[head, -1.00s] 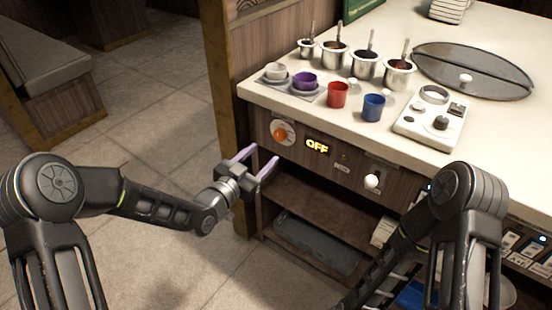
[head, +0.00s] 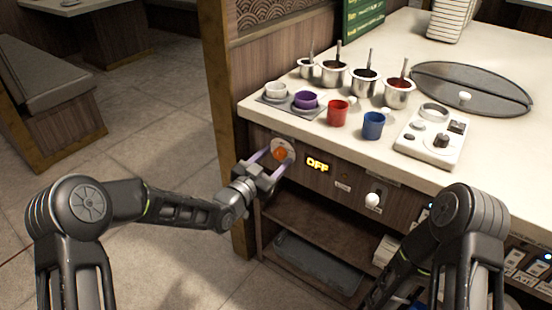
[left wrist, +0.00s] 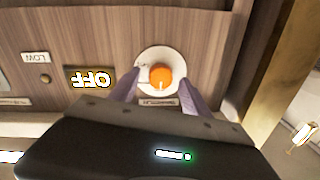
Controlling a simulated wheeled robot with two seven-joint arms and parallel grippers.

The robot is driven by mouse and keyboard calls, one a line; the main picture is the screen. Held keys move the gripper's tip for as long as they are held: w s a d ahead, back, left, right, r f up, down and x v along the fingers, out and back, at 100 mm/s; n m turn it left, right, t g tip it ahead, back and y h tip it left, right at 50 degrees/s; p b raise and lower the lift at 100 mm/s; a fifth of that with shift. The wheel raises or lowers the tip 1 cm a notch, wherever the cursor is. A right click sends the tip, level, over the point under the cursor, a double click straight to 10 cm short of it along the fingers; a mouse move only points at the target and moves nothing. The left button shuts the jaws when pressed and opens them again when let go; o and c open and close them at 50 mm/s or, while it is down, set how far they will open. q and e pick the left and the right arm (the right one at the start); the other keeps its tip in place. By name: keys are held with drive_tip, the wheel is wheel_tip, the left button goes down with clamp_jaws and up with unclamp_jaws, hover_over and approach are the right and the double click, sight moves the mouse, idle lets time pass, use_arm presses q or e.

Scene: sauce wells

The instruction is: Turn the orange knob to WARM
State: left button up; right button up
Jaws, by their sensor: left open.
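The orange knob (head: 281,153) sits on a round pale dial plate on the wooden front panel below the counter. It also shows in the left wrist view (left wrist: 161,76), with a small white mark at its lower edge there. A lit display (head: 317,165) beside it reads OFF, and it appears upside down in the left wrist view (left wrist: 89,79). My left gripper (head: 272,160) is open, its purple fingers pointing at the panel on either side of the knob. I cannot tell whether they touch it. My right gripper is out of view; only my right arm shows.
On the counter (head: 395,140) stand a red cup (head: 338,113), a blue cup (head: 373,125), a tray with white and purple cups, and several metal pots. A white round knob (head: 373,200) is further right on the panel. An open shelf (head: 315,228) lies below.

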use_arm(q)
drive_tip(key=shift+w+d, duration=0.25)
drive_tip(key=shift+w, duration=0.1)
drive_tip(key=shift+c, duration=0.3)
clamp_jaws()
